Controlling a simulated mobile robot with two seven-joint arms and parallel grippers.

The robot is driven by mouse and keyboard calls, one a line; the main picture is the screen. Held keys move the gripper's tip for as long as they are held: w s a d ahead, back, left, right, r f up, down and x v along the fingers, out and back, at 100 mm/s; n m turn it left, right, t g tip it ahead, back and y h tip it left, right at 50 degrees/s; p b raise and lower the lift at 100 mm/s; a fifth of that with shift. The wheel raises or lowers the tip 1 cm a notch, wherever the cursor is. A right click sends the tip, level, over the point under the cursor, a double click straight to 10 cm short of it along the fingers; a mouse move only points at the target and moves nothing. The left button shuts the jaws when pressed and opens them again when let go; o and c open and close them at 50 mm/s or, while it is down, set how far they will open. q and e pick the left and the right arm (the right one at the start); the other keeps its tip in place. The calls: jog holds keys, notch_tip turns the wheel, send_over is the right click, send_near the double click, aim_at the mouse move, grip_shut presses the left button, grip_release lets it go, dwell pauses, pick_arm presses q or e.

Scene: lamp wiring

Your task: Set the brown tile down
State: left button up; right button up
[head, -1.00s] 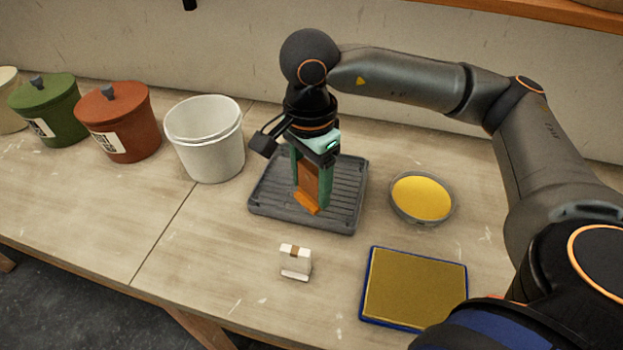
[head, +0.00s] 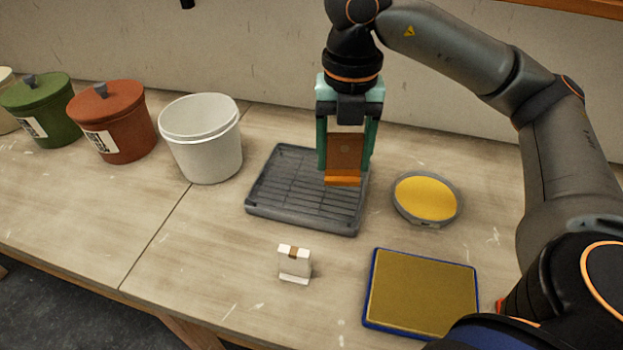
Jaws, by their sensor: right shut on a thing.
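The brown tile (head: 344,150) is upright between the two green fingers of my right gripper (head: 345,167), which is shut on it. Its lower edge is bright orange and faces down. The tile is over the right part of a grey ridged tray (head: 290,222). I cannot tell whether its lower edge touches the tray or hangs just above it. My left gripper is not in view.
A round dish of yellow (head: 426,198) is right of the tray. A blue-rimmed mustard pad (head: 420,292) and a small white block (head: 295,262) are in front. A white bucket (head: 203,150), red pot (head: 112,125) and green pot (head: 38,112) stand left.

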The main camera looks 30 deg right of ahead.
jog(key=shift+s+d+r+m, duration=0.1)
jog(key=shift+m, duration=0.45)
jog(key=shift+d+r+m, duration=0.1)
jog(key=shift+m, duration=0.75)
jog(key=w+d+f, duration=0.1)
jog(key=w+f, duration=0.2)
jog(key=w, duration=0.1)
jog(key=w+d+f+p, duration=0.1)
jog(key=w+f, duration=0.2)
jog(key=w, duration=0.1)
jog(key=w+d+f+p, duration=0.1)
jog(key=w+f, duration=0.2)
jog(key=w, duration=0.2)
jog(key=shift+w+f, duration=0.1)
jog(key=shift+f, duration=0.1)
jog(key=f, duration=0.3)
jog(key=shift+w+p, duration=0.2)
jog(key=shift+p, duration=0.15)
jog(key=shift+f, duration=0.3)
